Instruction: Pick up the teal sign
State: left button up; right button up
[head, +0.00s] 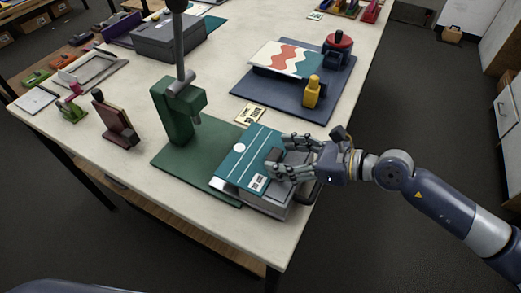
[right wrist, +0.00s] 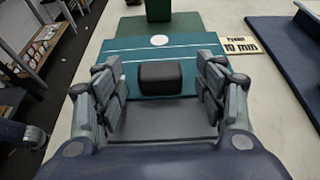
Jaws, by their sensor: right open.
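The teal sign (head: 241,160) lies flat, with white stripes, a white dot and a small white label. It rests on a grey base (head: 265,198) at the front right of the table, partly over a green mat. A black block (right wrist: 160,76) sits on the sign's near part in the right wrist view, where the sign (right wrist: 190,45) also shows. My right gripper (head: 279,157) is open, its fingers on either side of the black block; whether they touch it I cannot tell. It also shows in the right wrist view (right wrist: 160,85).
A green press (head: 175,115) with a tall grey column stands left of the sign. A dark blue mat (head: 260,100) beyond holds a striped board, a yellow piece and a red-topped piece. The table's front right edge is close.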

jog(key=shift+x, duration=0.75)
jog(key=c, duration=1.2)
